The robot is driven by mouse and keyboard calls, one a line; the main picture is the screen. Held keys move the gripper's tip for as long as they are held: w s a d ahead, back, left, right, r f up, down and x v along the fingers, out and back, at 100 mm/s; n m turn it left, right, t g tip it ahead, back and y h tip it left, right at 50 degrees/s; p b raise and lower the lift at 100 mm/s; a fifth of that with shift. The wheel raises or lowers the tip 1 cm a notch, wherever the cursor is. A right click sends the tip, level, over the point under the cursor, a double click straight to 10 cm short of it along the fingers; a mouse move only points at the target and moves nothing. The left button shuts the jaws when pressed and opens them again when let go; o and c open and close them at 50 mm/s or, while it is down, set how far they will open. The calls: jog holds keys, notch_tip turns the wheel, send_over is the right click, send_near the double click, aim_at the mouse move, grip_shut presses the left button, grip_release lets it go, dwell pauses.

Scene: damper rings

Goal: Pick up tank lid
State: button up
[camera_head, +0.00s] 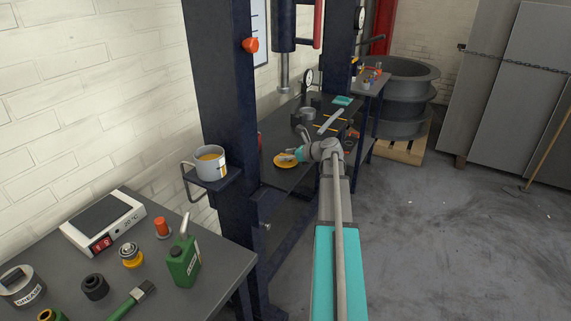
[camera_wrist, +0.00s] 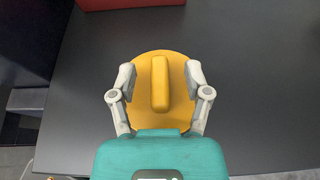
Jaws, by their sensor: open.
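The tank lid is a round yellow disc with a raised bar handle. It lies flat on the dark press table, and in the head view the lid (camera_head: 285,161) shows just left of my gripper (camera_head: 293,156). In the wrist view the lid (camera_wrist: 160,118) is in the middle, with its handle upright in the picture. My gripper (camera_wrist: 160,82) is open, with one finger on each side of the handle and a gap on both sides. The near edge of the lid is hidden behind my gripper's teal body. I cannot tell how high the fingers are above the lid.
The dark table (camera_wrist: 260,100) is clear around the lid. A red object (camera_wrist: 130,3) lies beyond it. The blue press column (camera_head: 222,90) with a mug (camera_head: 210,162) on a bracket stands left of my arm. Gauges and tools sit farther back on the table.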

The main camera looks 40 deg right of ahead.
jog(key=shift+w+a+f, duration=0.25)
jog(key=shift+w+f, duration=0.05)
jog(key=shift+w, duration=0.25)
jog(key=shift+c, duration=0.3)
grip_shut()
